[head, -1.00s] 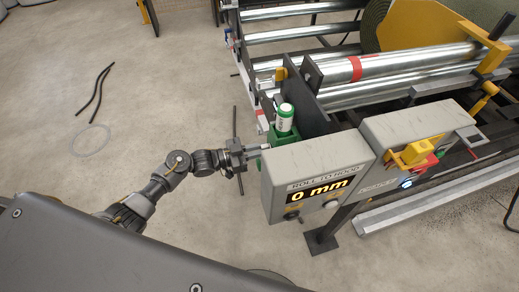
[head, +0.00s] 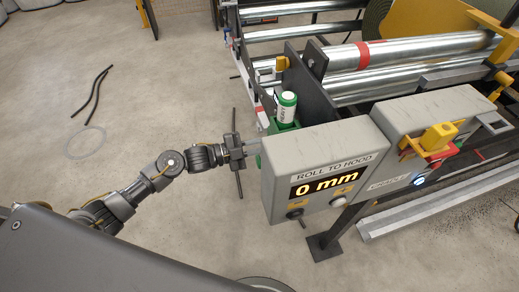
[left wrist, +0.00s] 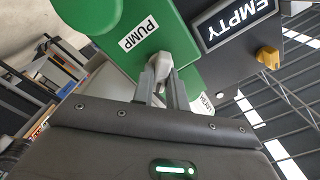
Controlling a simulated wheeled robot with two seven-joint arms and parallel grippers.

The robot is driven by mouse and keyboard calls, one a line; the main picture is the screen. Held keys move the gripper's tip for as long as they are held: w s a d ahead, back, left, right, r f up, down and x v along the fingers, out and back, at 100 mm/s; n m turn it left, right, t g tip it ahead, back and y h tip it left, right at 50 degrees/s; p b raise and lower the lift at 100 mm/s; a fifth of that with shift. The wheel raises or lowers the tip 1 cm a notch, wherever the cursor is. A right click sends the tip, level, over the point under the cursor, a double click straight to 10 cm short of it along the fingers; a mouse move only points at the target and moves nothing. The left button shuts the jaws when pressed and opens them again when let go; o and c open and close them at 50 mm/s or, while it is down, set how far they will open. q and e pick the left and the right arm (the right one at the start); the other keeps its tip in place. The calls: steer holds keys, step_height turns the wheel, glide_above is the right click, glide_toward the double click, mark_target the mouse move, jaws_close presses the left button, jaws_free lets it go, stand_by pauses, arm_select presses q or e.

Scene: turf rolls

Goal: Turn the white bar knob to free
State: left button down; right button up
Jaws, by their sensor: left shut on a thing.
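The white bar knob (left wrist: 162,62) sits on the face of the green pump block (left wrist: 178,30), beside a PUMP label. My left gripper (left wrist: 161,82) is shut on the knob, one finger on each side; the fingers hide part of it. Part of a further label shows by the right finger, its full text hidden. In the head view my left gripper (head: 254,147) reaches the left side of the green block (head: 268,142), where the knob itself is hard to make out. My right gripper is not in view.
A grey box (head: 345,150) with a "0 mm" display stands right beside the gripper. A white and green cylinder (head: 287,107) stands on the green block. A yellow knob (left wrist: 267,56) is on a dark panel labelled EMPTY.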

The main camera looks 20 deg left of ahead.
arm_select(q)
steer(key=shift+f+m+b, duration=0.3)
steer(key=shift+m+b, duration=0.5)
steer(key=shift+m, duration=0.2)
steer(key=m+b, duration=0.3)
steer(key=shift+m+b, duration=0.65)
steer(key=shift+m, duration=0.15)
steer(key=shift+m+b, duration=0.4)
steer(key=shift+m, duration=0.1)
steer(key=shift+r+m+b, duration=0.15)
steer(key=shift+m+b, duration=0.15)
steer(key=shift+m, duration=0.1)
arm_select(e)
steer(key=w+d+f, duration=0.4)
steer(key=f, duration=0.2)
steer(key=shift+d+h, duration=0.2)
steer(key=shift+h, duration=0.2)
arm_select(q)
steer(key=c, duration=1.4)
jaws_free()
